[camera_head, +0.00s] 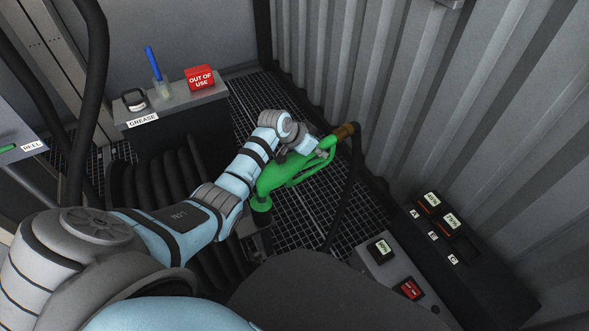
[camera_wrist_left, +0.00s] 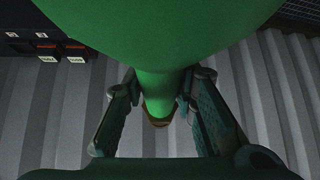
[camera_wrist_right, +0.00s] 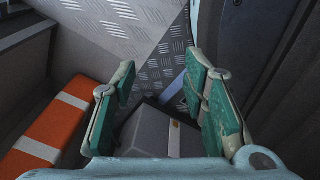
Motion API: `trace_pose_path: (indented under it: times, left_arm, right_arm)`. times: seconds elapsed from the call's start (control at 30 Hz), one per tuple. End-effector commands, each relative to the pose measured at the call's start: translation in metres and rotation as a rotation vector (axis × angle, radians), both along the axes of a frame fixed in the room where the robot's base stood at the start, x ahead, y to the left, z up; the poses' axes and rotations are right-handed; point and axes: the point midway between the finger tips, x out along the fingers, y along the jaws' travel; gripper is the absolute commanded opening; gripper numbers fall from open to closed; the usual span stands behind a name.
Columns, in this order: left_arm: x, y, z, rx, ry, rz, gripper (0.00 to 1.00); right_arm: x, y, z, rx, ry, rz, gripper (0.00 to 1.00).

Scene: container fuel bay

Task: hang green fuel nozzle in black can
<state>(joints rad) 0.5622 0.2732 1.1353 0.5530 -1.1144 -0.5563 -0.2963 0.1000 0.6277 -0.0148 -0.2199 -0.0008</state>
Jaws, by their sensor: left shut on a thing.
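The green fuel nozzle (camera_head: 268,180) is held up in the middle of the head view, over the dark grated floor. Its body end with a dark collar (camera_head: 262,204) points down, and its brown hose end (camera_head: 345,131) points to the upper right. My left gripper (camera_head: 317,152) is shut on the nozzle's handle. In the left wrist view the green nozzle (camera_wrist_left: 158,85) runs between the fingers (camera_wrist_left: 158,100). My right gripper (camera_wrist_right: 160,88) is open and empty in the right wrist view. I cannot clearly pick out the black can; the area below the nozzle is partly hidden by my arm.
A black hose (camera_head: 352,190) hangs from the nozzle. A stand labelled GREASE (camera_head: 185,110) holds a dark jar (camera_head: 134,99), a blue-handled brush (camera_head: 153,62) and a red OUT OF USE block (camera_head: 200,78). A corrugated wall (camera_head: 430,90) and panels with displays (camera_head: 450,222) bound the right.

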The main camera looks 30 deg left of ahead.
Motion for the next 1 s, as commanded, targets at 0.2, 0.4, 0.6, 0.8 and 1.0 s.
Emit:
trace_pose_path:
  times: [0.2,0.4,0.6,0.8,1.0]
  left_arm:
    - [0.001,0.0,0.031,0.001,-0.002,0.0,0.0]
    - [0.001,0.0,0.059,0.001,-0.002,0.0,0.0]
    - [0.001,0.0,0.086,0.001,-0.002,0.0,0.0]
    - [0.001,0.0,0.112,0.001,-0.002,0.0,0.0]
    - [0.001,0.0,0.116,0.001,-0.002,0.0,0.0]
  right_arm:
    - [-0.001,0.005,0.03,0.009,0.001,-0.011,0.4]
    - [-0.005,0.02,0.058,0.031,0.007,-0.022,0.4]
    - [-0.006,0.02,0.086,0.031,0.01,-0.024,0.4]
    - [-0.007,0.017,0.114,0.026,0.01,-0.022,0.4]
    - [-0.007,0.014,0.118,0.023,0.011,-0.022,0.4]
